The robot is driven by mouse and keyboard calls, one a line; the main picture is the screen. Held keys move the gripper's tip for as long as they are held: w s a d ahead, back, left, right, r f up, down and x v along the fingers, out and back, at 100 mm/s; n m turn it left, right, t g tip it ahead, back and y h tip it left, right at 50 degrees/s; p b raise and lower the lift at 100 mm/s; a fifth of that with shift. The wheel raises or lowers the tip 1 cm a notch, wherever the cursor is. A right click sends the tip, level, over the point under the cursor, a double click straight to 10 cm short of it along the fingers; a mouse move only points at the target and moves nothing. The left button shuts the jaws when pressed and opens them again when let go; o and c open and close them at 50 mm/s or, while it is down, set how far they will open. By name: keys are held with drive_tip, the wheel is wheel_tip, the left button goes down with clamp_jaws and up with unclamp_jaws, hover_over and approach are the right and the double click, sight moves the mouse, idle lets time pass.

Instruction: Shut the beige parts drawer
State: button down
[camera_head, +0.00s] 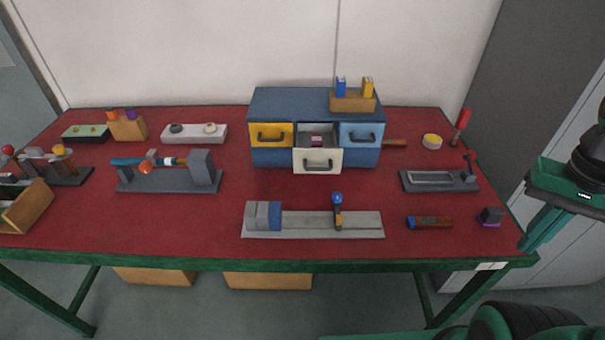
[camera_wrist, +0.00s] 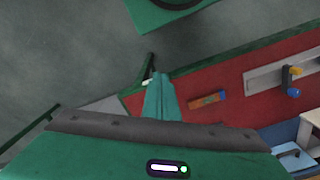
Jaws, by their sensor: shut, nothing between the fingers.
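The beige parts drawer (camera_head: 318,162) is pulled out from the middle of the blue cabinet (camera_head: 290,101) in the head view. A dark handle is on its front, and a small pinkish and dark item lies inside. My gripper (camera_head: 528,244) is shut and empty at the right, by the table's front right corner, well apart from the drawer. Its teal fingers also show in the wrist view (camera_wrist: 159,80). There, part of the blue cabinet (camera_wrist: 281,137) shows at the lower right, with a pale panel beside it, partly cut off.
The yellow drawer (camera_head: 271,135) and the blue drawer (camera_head: 361,135) look shut. A grey rail fixture (camera_head: 300,224) lies in front of the cabinet. A brown tool (camera_head: 430,222), a small dark block (camera_head: 491,215) and a grey tray (camera_head: 439,180) stand at the right.

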drive_tip(key=w+a+r+m+t+h, duration=0.1)
drive_tip(key=w+a+r+m+h, duration=0.15)
drive_tip(key=w+a, duration=0.55)
drive_tip(key=w+a+r+m+t+h, duration=0.1)
drive_tip(key=w+a+m+h, duration=0.15)
drive_tip(key=w+a, duration=0.5)
drive_tip(key=s+a+r+m+t, duration=0.1)
drive_tip(key=s+a+m+t, duration=0.15)
drive_tip(key=a, duration=1.05)
drive_tip(key=s+a+m+t, duration=0.2)
drive_tip(key=a+m, duration=0.1)
drive_tip(key=a, duration=1)
drive_tip(key=w+d+f, duration=0.4)
drive_tip(key=w+f, duration=0.2)
drive_tip(key=w, duration=0.3)
drive_tip(key=shift+d+f, duration=0.25)
drive_tip(key=shift+d, duration=0.05)
